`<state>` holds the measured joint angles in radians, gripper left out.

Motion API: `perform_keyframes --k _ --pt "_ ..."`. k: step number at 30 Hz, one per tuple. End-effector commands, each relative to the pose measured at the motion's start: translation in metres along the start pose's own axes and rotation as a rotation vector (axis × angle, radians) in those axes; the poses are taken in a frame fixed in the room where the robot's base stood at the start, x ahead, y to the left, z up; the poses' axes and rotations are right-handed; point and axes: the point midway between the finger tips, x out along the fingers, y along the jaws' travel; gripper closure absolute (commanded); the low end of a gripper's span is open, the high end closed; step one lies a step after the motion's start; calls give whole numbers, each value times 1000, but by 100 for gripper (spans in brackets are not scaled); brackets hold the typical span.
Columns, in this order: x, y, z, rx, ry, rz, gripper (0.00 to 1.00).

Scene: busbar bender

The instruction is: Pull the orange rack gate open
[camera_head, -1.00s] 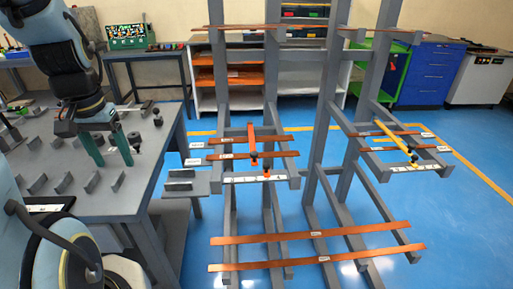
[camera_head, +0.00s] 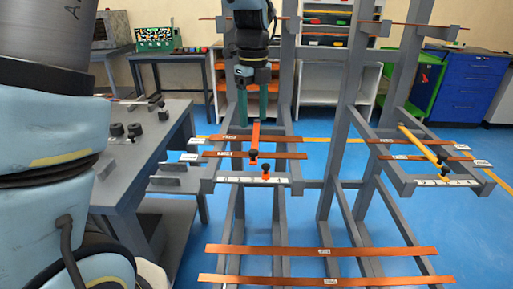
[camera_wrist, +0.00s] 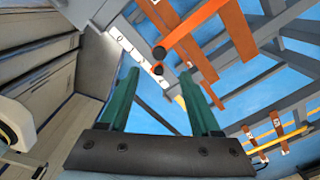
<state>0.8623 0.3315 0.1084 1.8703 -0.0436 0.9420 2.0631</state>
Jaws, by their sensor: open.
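The orange rack gate (camera_head: 255,137) is a thin bar on the left rack's upper shelf, with a black knob at its near end, lying across two copper bars (camera_head: 236,139). It also shows in the wrist view (camera_wrist: 190,27), its knob just beyond the fingertips. A second black knob on a small orange piece (camera_head: 266,174) sits on the shelf's white front strip. My gripper (camera_head: 257,120) is open, green fingers pointing down, above the shelf near the gate. In the wrist view my gripper (camera_wrist: 158,74) has nothing between its fingers. Whether they touch the gate cannot be told.
A grey workbench (camera_head: 125,190) stands left of the rack. A yellow gate (camera_head: 418,144) lies on the right rack's shelf across copper bars. Long copper bars (camera_head: 320,252) rest on the lower level. Grey uprights (camera_head: 343,100) stand close to my arm.

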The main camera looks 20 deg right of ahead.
Motion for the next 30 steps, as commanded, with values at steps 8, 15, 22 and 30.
perform_keyframes --k 8,15,22,30 --pt "50 2 0 -3 2 6 36" --pt "85 2 0 -5 2 3 36" --pt "97 1 0 -4 0 1 36" --pt "97 1 0 -5 0 0 41"
